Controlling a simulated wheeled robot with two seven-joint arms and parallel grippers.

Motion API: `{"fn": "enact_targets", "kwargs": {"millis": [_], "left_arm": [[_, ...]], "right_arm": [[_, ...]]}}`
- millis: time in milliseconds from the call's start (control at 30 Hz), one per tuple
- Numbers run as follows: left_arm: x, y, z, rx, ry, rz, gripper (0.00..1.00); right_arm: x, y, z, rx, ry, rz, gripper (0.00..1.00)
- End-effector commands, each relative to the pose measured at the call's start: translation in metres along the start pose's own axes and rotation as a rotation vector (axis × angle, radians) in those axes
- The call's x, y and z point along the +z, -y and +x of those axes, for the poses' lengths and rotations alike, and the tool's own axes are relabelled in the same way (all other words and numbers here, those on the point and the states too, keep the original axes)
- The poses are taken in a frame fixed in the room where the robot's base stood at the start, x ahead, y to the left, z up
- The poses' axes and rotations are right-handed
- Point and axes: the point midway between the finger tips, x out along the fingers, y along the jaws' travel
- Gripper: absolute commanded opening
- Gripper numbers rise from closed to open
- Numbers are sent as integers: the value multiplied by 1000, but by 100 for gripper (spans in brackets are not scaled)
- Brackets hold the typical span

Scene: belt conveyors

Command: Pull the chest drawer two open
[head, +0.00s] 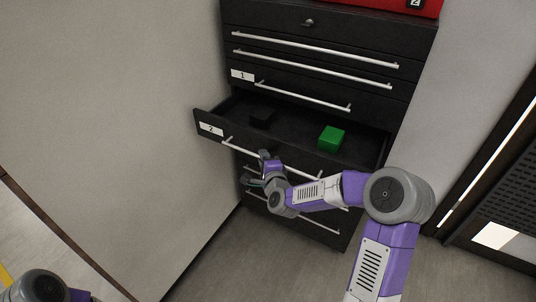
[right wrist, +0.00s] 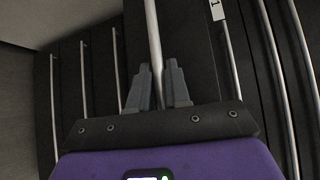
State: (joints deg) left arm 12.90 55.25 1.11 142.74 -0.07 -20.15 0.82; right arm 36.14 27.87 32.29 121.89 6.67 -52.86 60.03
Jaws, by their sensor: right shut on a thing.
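The black chest of drawers (head: 395,105) stands against the wall. Drawer two (head: 211,129), labelled 2, is pulled out from the chest and its inside shows. A green cube (head: 331,138) and a black block (head: 262,117) lie in it. My right gripper (head: 264,160) is at the front of drawer two, at the left part of its silver bar handle (head: 229,141). In the right wrist view the bar (right wrist: 153,35) passes between the two fingers (right wrist: 158,85), which are shut on it. My arm hides part of the drawer front. My left gripper is out of view.
Drawer one (head: 243,75) above is closed, as are the upper drawers. Lower drawer handles (head: 320,226) show behind my right arm. A red object (head: 375,5) sits on top of the chest. Floor (head: 225,260) is free at the front left. A dark perforated panel (head: 510,190) is at the right.

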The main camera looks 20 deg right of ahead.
Motion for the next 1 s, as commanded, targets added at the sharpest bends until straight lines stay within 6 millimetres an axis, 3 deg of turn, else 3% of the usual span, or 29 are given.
{"fn": "enact_targets", "kwargs": {"millis": [300,867,900,1000], "left_arm": [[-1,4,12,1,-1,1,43],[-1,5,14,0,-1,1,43],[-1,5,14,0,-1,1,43],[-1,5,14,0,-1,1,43]], "right_arm": [[25,-8,-29,-4,-12,0,0],[33,-9,-35,-3,-12,1,0],[33,-9,-35,-3,-12,1,23],[33,-9,-35,-3,-11,1,35]]}}
